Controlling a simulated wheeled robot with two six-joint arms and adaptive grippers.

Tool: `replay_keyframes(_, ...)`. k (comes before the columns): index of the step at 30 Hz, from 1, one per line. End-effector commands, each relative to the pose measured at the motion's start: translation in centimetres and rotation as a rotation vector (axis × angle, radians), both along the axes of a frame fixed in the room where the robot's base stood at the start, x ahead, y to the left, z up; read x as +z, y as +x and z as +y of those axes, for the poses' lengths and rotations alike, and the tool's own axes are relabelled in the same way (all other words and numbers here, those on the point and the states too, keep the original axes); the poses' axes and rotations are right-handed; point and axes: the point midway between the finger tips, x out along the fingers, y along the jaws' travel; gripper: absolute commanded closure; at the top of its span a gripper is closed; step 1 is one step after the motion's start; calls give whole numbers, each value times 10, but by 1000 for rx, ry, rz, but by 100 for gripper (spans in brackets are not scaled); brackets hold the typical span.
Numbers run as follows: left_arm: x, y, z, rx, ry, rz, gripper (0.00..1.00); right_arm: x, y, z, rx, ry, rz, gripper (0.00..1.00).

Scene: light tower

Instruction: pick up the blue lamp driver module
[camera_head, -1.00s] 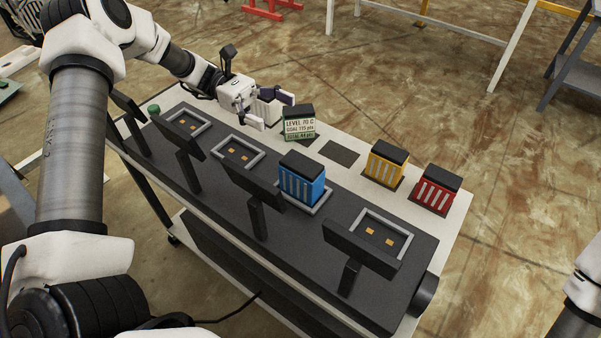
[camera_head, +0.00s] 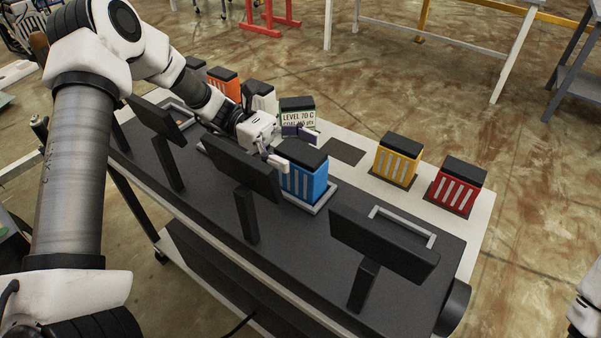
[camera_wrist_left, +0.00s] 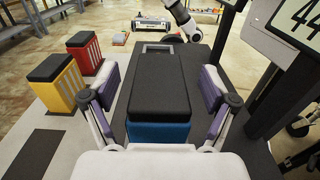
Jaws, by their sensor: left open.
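The blue lamp driver module (camera_head: 303,181) is a blue block with pale slats and a black top. It stands upright in a grey-framed socket (camera_head: 323,206) on the dark console. My left gripper (camera_head: 289,147) is open at the module's left and back side in the head view. In the left wrist view the module (camera_wrist_left: 158,133) lies between the two spread fingers of the gripper (camera_wrist_left: 155,92), with gaps to both. Its lower part is hidden there by the gripper body. Part of my right arm shows at the head view's right edge, without its gripper.
Yellow (camera_head: 397,161) and red (camera_head: 456,186) modules stand on the white strip to the right. A labelled green-and-white module (camera_head: 297,117) stands just behind my gripper; an orange one (camera_head: 224,87) is further left. Dark display panels on posts (camera_head: 243,168) rise along the console's near side.

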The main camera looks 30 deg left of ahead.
Motion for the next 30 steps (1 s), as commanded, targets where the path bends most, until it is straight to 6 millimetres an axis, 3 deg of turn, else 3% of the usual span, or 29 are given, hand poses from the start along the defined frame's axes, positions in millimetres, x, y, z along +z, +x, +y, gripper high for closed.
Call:
replay_keyframes(8,0,-1,-9,1,1,0,15,-3,0,0,0,0,0,100)
replay_keyframes(11,0,-1,-9,1,1,0,46,-3,0,0,0,0,0,100)
replay_keyframes(15,0,-1,-9,1,1,0,96,-3,0,0,0,0,0,100)
replay_keyframes(16,0,-1,-9,1,1,0,100,-3,0,0,0,0,0,100)
replay_keyframes(25,5,-1,-9,1,0,-2,100,-2,0,0,0,0,0,100)
replay_keyframes(30,35,-1,-9,1,-1,-7,100,0,0,0,0,0,0,100)
